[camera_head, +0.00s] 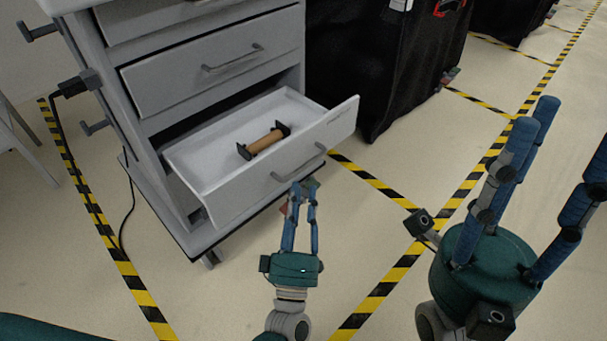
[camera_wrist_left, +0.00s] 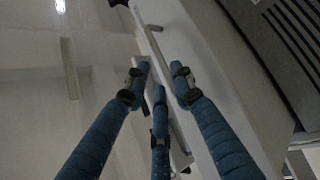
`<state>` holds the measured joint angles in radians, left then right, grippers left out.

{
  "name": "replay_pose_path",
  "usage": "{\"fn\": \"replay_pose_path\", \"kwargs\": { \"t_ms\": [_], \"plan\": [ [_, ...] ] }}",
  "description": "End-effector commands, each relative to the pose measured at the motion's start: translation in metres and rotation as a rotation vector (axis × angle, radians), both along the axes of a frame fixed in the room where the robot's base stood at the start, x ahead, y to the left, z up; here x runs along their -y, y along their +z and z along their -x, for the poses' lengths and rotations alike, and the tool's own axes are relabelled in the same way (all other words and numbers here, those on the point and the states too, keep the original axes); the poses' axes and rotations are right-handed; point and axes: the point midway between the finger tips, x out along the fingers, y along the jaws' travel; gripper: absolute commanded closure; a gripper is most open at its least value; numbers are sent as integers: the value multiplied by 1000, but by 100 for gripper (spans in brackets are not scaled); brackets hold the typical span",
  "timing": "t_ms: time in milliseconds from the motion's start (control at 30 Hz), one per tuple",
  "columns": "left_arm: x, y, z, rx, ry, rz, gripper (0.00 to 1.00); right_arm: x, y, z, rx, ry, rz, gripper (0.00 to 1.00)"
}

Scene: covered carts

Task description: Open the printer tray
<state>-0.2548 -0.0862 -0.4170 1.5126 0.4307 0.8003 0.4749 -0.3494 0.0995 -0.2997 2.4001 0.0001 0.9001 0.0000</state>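The printer tray (camera_head: 240,205) is a pale drawer, the lowest of the grey cabinet, and it stands pulled well out. Its bar handle (camera_head: 298,163) is on the front face. A brown roll with black end holders (camera_head: 264,141) lies inside. My left gripper (camera_head: 303,187) is just in front of the drawer front, its fingertips close to the handle; whether they touch it is unclear. In the left wrist view, its blue fingers (camera_wrist_left: 161,72) are spread beside the pale drawer front (camera_wrist_left: 205,50). My right gripper (camera_head: 560,145) is open and empty at the right, away from the cabinet.
Another drawer (camera_head: 210,68) above the tray is shut. A black covered cart (camera_head: 370,65) stands right of the cabinet. Yellow-black tape (camera_head: 400,270) marks the floor. A dark cable (camera_head: 128,215) hangs at the left. Floor in front of the drawer is clear.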

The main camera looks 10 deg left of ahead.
Motion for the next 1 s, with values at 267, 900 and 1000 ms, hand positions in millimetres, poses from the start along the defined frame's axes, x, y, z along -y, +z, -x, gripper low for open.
{"fn": "replay_pose_path", "kwargs": {
  "t_ms": [267, 900, 1000],
  "plan": [
    [1, -17, 39, 0, 0, -1, 76, 0, 0, 0, -1, 0, 0, 60],
    [1, -18, 44, 1, 1, -1, 76, 0, 0, 0, -1, 0, 1, 60],
    [-2, -6, 44, 27, 10, -14, 76, 0, 0, 0, -1, 0, 0, 60]
  ]
}}
